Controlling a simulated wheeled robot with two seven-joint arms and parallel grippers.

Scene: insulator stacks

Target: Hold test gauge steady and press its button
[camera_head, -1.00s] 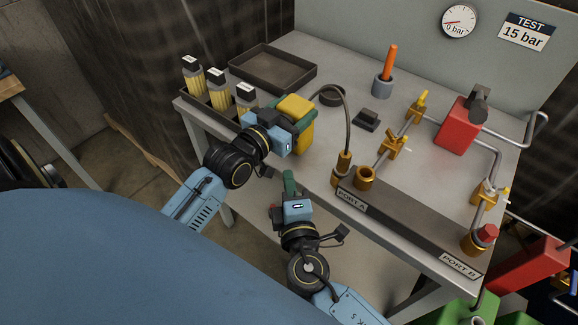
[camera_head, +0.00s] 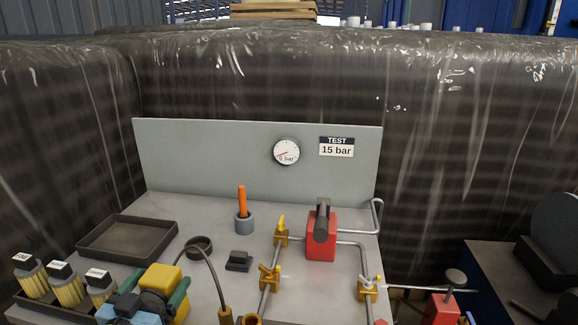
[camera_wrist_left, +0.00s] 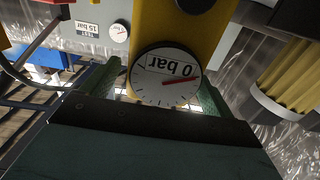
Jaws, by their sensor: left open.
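The test gauge (camera_head: 163,280) is a yellow block with a black hose, near the front left of the bench. In the left wrist view its white dial (camera_wrist_left: 166,78) appears upside down and reads 0 bar, and a dark round part (camera_wrist_left: 190,4) shows on its yellow face. I cannot tell whether that part is the button. My left gripper (camera_head: 156,287) is open, with a green finger on either side of the gauge. Both fingers also show in the left wrist view (camera_wrist_left: 155,88); whether they touch the gauge is unclear. My right gripper is out of view.
Yellow-ribbed bottles (camera_head: 66,286) stand left of the gauge, and an empty dark tray (camera_head: 124,240) lies behind. A grey cup with an orange handle (camera_head: 243,213), a small black block (camera_head: 239,261), and brass-valved pipes with a red pump (camera_head: 321,240) occupy the right. A wall gauge (camera_head: 286,151) reads 0 bar.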

